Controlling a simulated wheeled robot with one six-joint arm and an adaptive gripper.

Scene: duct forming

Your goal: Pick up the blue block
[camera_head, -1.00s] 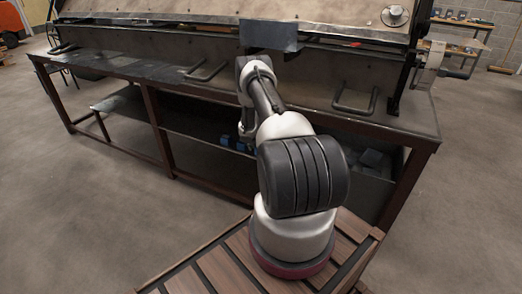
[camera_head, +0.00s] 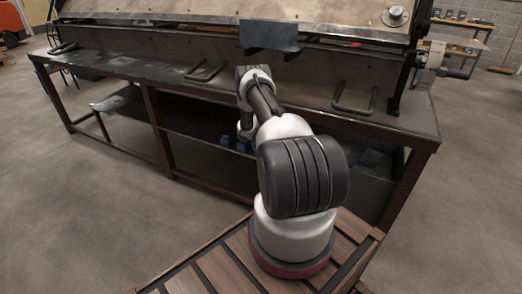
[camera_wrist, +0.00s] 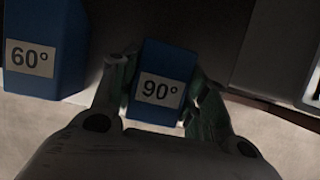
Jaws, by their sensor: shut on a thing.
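A blue block with a "90°" label (camera_wrist: 162,62) is between the fingers of my gripper (camera_wrist: 162,95) in the wrist view. The gripper is shut on it, one green-padded finger on each side. A second blue block with a "60°" label (camera_wrist: 45,25) stands to the left, apart from the gripper. In the head view small blue shapes (camera_head: 226,141) show on the lower shelf beside my arm's end. My gripper itself is hidden behind my arm there.
The shelf (camera_head: 190,130) lies under the workbench top (camera_head: 130,69), which is above and close to my arm. Loop handles (camera_head: 208,70) stand on the bench. In the wrist view a pale-edged object (camera_wrist: 285,50) is at the right.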

